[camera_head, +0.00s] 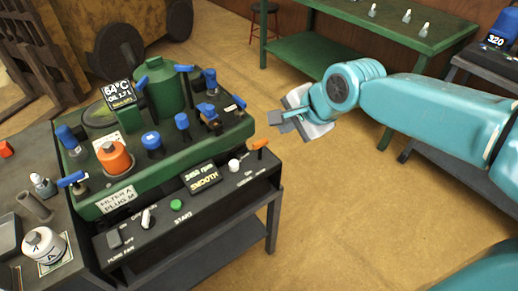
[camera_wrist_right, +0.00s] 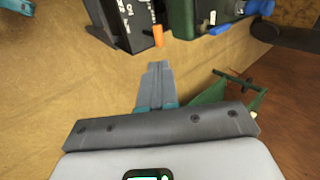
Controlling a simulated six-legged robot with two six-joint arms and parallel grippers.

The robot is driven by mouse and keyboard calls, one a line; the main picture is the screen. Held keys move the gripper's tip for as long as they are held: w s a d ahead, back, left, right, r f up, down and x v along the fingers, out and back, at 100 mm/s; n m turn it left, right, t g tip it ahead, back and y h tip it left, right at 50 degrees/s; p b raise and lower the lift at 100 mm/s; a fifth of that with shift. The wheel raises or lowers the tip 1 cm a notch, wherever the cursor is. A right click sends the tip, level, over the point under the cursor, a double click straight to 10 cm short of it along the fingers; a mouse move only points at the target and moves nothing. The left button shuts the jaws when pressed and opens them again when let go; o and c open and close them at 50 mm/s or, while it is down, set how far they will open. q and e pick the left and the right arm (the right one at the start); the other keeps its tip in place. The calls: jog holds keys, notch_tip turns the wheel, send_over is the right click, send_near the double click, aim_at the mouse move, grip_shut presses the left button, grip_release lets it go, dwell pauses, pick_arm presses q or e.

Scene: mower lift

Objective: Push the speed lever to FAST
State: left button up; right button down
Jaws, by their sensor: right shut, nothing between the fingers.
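The black control panel (camera_head: 188,206) is on the front of the green machine. A lever with an orange handle (camera_head: 259,144) stands at the panel's right end; the small lettering beside it is too small to read, so I cannot tell its setting. The orange handle also shows in the right wrist view (camera_wrist_right: 158,36), just beyond my fingertips. My right gripper (camera_head: 277,118) is shut and empty. It hangs in the air to the right of the machine, apart from the lever. My left gripper is not in view.
The panel also carries a white knob (camera_head: 234,165), a green START button (camera_head: 176,205) and a white-tipped switch (camera_head: 147,218). Blue-handled parts and an orange cap (camera_head: 115,158) stand on the machine. A green bench (camera_head: 390,30) is behind.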

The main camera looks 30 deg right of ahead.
jog(key=d+f, duration=0.1)
jog(key=f, duration=0.1)
jog(key=b, duration=0.2)
send_near(261, 143)
jog(key=x, duration=0.5)
jog(key=shift+f, duration=0.2)
jog(key=shift+x, duration=0.8)
jog(key=shift+w+r, duration=0.1)
